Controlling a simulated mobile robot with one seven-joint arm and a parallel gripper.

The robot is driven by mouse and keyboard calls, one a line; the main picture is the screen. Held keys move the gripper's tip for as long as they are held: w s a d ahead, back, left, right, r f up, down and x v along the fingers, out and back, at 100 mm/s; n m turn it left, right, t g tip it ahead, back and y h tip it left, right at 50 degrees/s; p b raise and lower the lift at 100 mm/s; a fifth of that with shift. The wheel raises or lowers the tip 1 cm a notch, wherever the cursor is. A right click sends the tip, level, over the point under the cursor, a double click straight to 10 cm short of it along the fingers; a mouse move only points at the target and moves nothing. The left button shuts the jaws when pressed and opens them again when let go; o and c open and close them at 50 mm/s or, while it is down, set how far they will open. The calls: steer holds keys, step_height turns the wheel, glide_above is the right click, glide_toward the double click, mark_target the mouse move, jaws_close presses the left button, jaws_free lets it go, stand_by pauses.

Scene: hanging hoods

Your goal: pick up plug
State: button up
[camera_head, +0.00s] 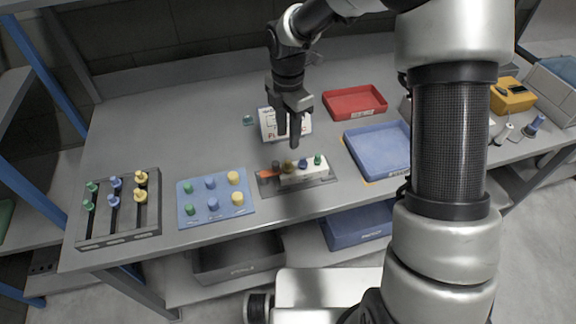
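Several coloured plugs are in view, and I cannot tell which one the task means. A grey rack (148,217) at far left holds more plugs on stems in the same colours. My gripper (289,137) points down above and behind the white block. Its fingers look apart, with nothing visible between them.
A small white sign (266,122) stands behind my gripper. A red tray (355,102) and a blue tray (378,150) lie to the right on the grey table (150,120). My arm hides part of the right side. The table's back left is clear.

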mark_target(288, 161)
step_height(288, 161, down, 10)
steer(key=shift+f+p, duration=0.25)
steer(key=shift+p, duration=0.1)
jaws_close()
